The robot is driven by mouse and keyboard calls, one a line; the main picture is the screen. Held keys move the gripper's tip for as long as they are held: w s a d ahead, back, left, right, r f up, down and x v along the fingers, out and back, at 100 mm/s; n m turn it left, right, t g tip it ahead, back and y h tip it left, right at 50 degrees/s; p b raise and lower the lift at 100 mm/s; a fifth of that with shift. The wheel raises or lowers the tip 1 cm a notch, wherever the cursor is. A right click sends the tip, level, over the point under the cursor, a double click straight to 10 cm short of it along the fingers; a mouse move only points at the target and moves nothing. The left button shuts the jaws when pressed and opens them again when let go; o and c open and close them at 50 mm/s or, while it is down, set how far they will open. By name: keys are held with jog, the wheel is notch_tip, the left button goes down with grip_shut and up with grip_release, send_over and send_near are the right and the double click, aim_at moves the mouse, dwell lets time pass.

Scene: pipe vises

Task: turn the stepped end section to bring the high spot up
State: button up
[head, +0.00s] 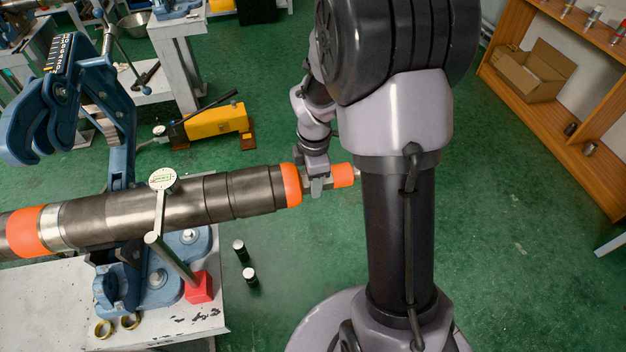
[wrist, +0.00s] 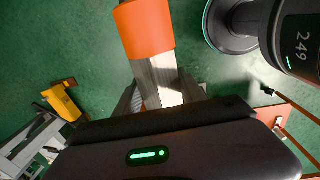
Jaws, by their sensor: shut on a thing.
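A long dark steel pipe (head: 120,212) lies roughly level in a blue vise (head: 122,150) on a white bench, its right end sticking out past the bench. The stepped end section (head: 329,181) has a bare faceted metal part between a wide orange band (head: 291,184) and a smaller orange end (head: 344,175). My gripper (head: 316,186) is shut on this bare part. In the wrist view, the bare metal (wrist: 160,82) sits between my fingers, below an orange band (wrist: 145,28). A dial gauge (head: 163,180) stands at the pipe's near side; its reading is too small to tell.
The gauge's post (head: 172,258) rises from a red base (head: 199,287) on the bench (head: 50,315). Two small dark cylinders (head: 240,250) stand below the pipe. A yellow tool (head: 215,121) lies behind it. A wooden shelf (head: 560,110) is at the right.

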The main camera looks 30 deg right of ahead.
jog(key=shift+f+t+b, duration=0.3)
jog(key=shift+t+b, duration=0.4)
jog(key=shift+b, duration=0.5)
jog(key=shift+s+t+h+b, duration=0.1)
jog(key=shift+t+h+b, duration=0.4)
jog(key=shift+b, duration=0.65)
jog(key=shift+s+r+t+b, duration=0.1)
jog(key=shift+r+t+b, duration=0.15)
jog(key=shift+t, duration=0.65)
jog(key=shift+a+t+h, duration=0.1)
jog(key=shift+t+h, duration=0.3)
jog(key=shift+t, duration=0.7)
jog(key=o, duration=1.4)
jog(key=shift+c, duration=0.2)
